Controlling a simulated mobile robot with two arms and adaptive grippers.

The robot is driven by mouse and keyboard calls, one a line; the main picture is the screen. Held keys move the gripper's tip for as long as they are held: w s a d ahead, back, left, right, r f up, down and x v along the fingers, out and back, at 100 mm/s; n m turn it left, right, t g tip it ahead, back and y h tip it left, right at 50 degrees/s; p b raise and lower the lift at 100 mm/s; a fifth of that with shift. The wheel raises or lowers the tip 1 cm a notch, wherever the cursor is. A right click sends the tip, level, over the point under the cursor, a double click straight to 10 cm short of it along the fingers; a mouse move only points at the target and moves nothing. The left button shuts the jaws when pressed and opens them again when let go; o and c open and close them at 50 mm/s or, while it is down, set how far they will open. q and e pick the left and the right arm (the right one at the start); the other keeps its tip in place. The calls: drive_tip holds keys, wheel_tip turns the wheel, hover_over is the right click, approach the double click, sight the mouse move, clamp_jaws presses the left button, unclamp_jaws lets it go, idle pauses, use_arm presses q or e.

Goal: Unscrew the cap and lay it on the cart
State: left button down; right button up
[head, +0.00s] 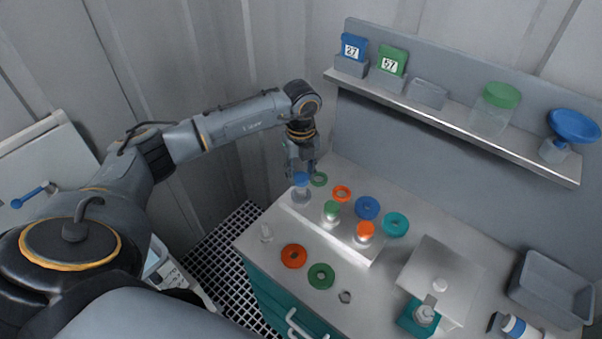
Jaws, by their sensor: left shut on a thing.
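My left gripper (301,172) reaches down over the back left corner of the cart (320,245). It is shut on a blue cap (301,180). The cap is at the top of a clear vessel (302,195) on a raised pale block; I cannot tell whether the thread is still engaged. Two more vessels stand in the row, one with a green cap (332,207) and one with an orange cap (365,230). My right gripper is not in view.
Several coloured rings lie around, including an orange ring (294,256) and a green ring (321,276) in front. A shelf (450,118) with jars overhangs the back. A grey bin (552,290) is at right.

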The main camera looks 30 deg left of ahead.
use_arm(q)
drive_tip(key=shift+r+p, duration=0.9)
drive_tip(key=shift+r, duration=0.6)
